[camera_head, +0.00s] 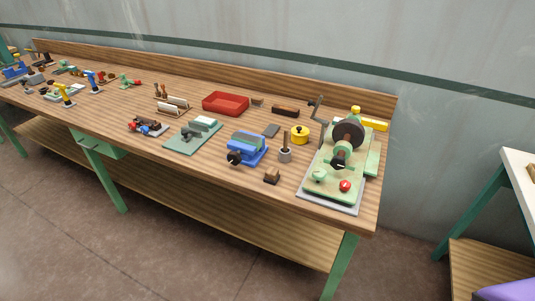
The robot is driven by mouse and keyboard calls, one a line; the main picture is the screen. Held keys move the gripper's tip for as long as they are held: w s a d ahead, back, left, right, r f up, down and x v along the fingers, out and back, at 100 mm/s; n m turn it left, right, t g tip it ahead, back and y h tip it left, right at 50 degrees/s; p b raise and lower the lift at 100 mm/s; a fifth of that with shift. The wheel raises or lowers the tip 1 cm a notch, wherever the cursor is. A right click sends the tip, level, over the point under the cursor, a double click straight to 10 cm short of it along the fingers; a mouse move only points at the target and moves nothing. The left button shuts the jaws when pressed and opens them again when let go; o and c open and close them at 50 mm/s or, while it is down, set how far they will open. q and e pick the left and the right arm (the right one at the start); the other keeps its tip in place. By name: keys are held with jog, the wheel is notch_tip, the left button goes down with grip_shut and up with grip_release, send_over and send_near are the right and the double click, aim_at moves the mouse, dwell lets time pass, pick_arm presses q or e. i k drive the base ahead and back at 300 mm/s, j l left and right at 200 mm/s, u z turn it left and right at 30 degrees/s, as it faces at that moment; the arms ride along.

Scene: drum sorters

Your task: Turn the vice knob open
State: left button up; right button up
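A blue vice (247,146) stands on the workbench, near its front edge, right of the middle of the view. Its black knob (234,157) is at the front left of the vice, facing the bench's front edge. Whether the vice jaws are open or closed is too small to tell. Another blue vice-like item (17,72) sits at the far left end of the bench. Neither of my grippers shows in the head view.
On the wooden bench (110,114), a green machine (328,178) with dark wheels stands right of the vice. A brush in a grey pot (285,154), a brown block (272,175), a yellow tin (299,135) and a green board (193,136) surround the vice. A red tray (225,102) lies behind.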

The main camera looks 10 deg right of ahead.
aim_at(234, 158)
jog(key=j+z, duration=0.1)
jog(key=z, duration=0.3)
jog(key=i+j+z, duration=0.1)
jog(key=z, duration=0.25)
jog(key=j+z, duration=0.1)
jog(key=z, duration=0.3)
jog(key=j+z, duration=0.15)
jog(key=z, duration=0.2)
jog(key=j+z, duration=0.45)
jog(key=k+j+z, duration=0.15)
jog(key=j+z, duration=0.25)
jog(key=k+j+z, duration=0.15)
jog(key=j, duration=0.25)
jog(key=k+j+z, duration=0.2)
jog(key=j, duration=0.15)
jog(key=k+j+z, duration=0.15)
jog(key=j, duration=0.25)
jog(key=k+j, duration=0.15)
jog(key=j, duration=0.15)
jog(key=k+j+z, duration=0.1)
jog(key=j, duration=0.25)
jog(key=k+j, duration=0.25)
jog(key=j+z, duration=0.05)
